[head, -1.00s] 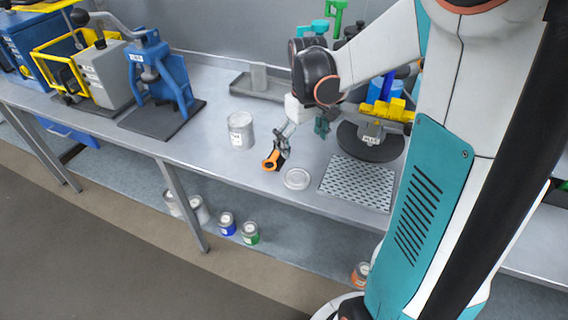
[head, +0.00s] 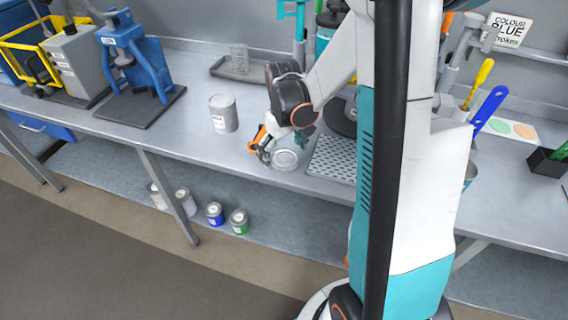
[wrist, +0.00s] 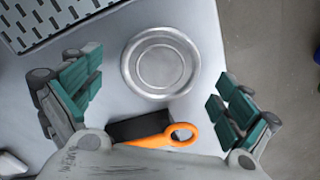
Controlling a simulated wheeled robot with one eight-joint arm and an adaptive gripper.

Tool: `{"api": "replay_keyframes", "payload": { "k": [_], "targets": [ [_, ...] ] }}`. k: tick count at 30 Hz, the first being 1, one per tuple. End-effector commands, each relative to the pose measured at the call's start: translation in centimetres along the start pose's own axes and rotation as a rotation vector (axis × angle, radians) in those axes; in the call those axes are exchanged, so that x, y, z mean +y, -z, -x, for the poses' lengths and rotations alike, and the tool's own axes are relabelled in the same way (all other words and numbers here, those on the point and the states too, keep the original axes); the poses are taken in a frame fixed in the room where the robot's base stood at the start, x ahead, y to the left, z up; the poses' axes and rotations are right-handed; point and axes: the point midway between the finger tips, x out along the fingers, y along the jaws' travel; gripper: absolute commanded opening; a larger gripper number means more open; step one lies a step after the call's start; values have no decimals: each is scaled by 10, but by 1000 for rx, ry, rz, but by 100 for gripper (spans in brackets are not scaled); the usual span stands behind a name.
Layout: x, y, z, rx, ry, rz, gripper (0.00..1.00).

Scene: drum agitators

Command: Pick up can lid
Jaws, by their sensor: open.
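The can lid (head: 286,160) is a round silver disc lying flat on the metal bench near its front edge. In the wrist view the lid (wrist: 160,63) shows whole, with concentric rings, ahead of and between my two teal-padded fingers. My gripper (wrist: 156,100) is open with nothing between its pads. In the head view my gripper (head: 268,150) is just left of the lid. The gap in height between fingers and lid is hard to judge.
An orange-handled tool (wrist: 165,136) shows close to my gripper's palm. A perforated plate (head: 333,158) lies right of the lid. A grey can (head: 223,114) stands to the left. A blue press (head: 135,58) stands farther left. The bench front edge is close to the lid.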

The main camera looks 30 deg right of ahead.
Motion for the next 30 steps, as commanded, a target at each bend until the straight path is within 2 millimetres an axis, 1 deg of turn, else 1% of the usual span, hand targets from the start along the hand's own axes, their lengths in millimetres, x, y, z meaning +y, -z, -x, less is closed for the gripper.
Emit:
{"api": "replay_keyframes", "payload": {
  "k": [1, 2, 8, 10, 14, 15, 26, 30],
  "targets": [
    [0, 0, -6, 0, 0, 0, 97],
    [0, 0, -7, 0, 0, 0, 97],
    [0, 0, -7, 0, 0, 0, 97],
    [0, 0, -6, 0, 0, 0, 83],
    [0, 0, -6, 0, 0, 0, 63],
    [0, 0, -6, 0, 0, 0, 60],
    [0, 0, -6, 0, 0, 0, 60],
    [0, 0, 1, 0, 0, 0, 60]
  ]
}}
